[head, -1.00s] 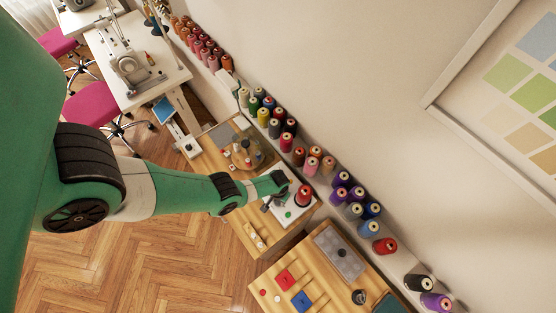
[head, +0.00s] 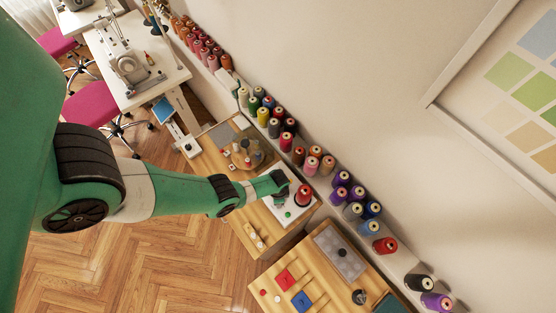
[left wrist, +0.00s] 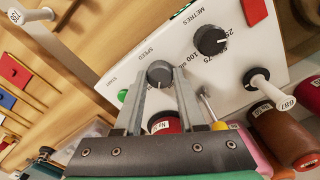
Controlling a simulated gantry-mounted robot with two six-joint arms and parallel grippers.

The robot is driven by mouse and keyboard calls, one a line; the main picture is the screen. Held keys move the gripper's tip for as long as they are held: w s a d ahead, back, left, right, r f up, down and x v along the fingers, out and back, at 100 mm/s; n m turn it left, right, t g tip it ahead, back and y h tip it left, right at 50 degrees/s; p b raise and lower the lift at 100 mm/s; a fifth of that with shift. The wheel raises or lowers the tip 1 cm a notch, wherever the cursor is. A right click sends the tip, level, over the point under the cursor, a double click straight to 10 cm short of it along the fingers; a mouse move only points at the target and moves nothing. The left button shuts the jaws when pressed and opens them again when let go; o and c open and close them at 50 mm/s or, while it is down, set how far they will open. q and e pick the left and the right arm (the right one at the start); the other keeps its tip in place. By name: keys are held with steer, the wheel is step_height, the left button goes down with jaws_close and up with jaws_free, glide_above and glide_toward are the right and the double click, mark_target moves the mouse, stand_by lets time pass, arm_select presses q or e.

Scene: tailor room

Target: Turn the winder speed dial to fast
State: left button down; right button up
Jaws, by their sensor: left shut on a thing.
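The winder (left wrist: 228,82) is a white panel lettered METRES, SPEED and START; in the head view the winder (head: 277,211) stands on the wooden bench, partly under my arm. The speed dial (left wrist: 159,73) is a dark grey knob beside the word SPEED. My left gripper (left wrist: 160,80) is shut on the speed dial, one finger on each side. In the head view, my left gripper (head: 281,181) is over the winder and hides the dial. The dial's setting cannot be read. My right gripper is in neither view.
A larger black metres dial (left wrist: 210,40) is close by, with a green start button (left wrist: 122,95) on the other side. A red spool (head: 304,194) stands at the winder's wall side. Several thread cones line the wall. Open floor (head: 160,255) lies at lower left.

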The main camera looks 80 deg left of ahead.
arm_select(q)
steer(key=shift+m, duration=1.5)
steer(key=c, duration=0.6)
jaws_free()
steer(key=shift+o, duration=0.5)
steer(key=shift+r, duration=0.1)
